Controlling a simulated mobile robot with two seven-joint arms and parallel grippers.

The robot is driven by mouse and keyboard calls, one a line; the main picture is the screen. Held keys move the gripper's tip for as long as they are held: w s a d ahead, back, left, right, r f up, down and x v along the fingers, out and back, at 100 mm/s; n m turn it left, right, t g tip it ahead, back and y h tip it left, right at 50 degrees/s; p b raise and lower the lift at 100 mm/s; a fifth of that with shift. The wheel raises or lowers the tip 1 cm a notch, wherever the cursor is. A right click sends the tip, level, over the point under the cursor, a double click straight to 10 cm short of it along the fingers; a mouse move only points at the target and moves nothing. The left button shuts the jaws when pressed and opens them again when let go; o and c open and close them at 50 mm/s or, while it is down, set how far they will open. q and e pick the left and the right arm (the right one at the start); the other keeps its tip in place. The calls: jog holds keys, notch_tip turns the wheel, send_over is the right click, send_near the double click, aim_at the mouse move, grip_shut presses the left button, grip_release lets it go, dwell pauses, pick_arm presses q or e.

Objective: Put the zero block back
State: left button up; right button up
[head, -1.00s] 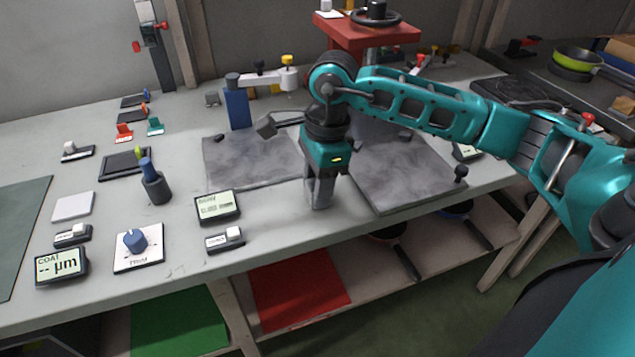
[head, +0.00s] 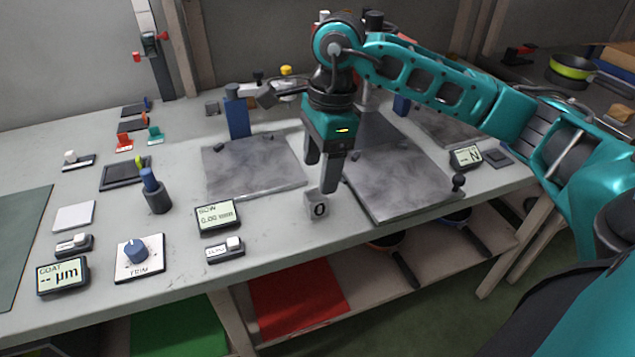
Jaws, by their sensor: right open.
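The zero block (head: 316,206) is a small grey cube marked "0". It sits on the bench top near the front edge, in the gap between the two grey slabs. My right gripper (head: 320,177) is open and empty, its fingers pointing down just above and behind the block. The fingers look apart from the block, with its front face in full view. My left gripper is not in view.
The left grey slab (head: 252,165) and right grey slab (head: 395,180) flank the block. A display (head: 217,215) and a small switch box (head: 225,250) stand to its left. A black knob (head: 458,182) sits at the right slab's corner. The bench front edge is close.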

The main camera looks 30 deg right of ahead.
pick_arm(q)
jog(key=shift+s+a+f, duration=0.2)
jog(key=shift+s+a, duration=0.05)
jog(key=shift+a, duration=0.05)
pick_arm(e)
jog(key=r, duration=0.5)
jog(key=shift+s+d+r, duration=0.1)
jog(key=shift+d+r, duration=0.1)
jog(key=shift+d, duration=0.1)
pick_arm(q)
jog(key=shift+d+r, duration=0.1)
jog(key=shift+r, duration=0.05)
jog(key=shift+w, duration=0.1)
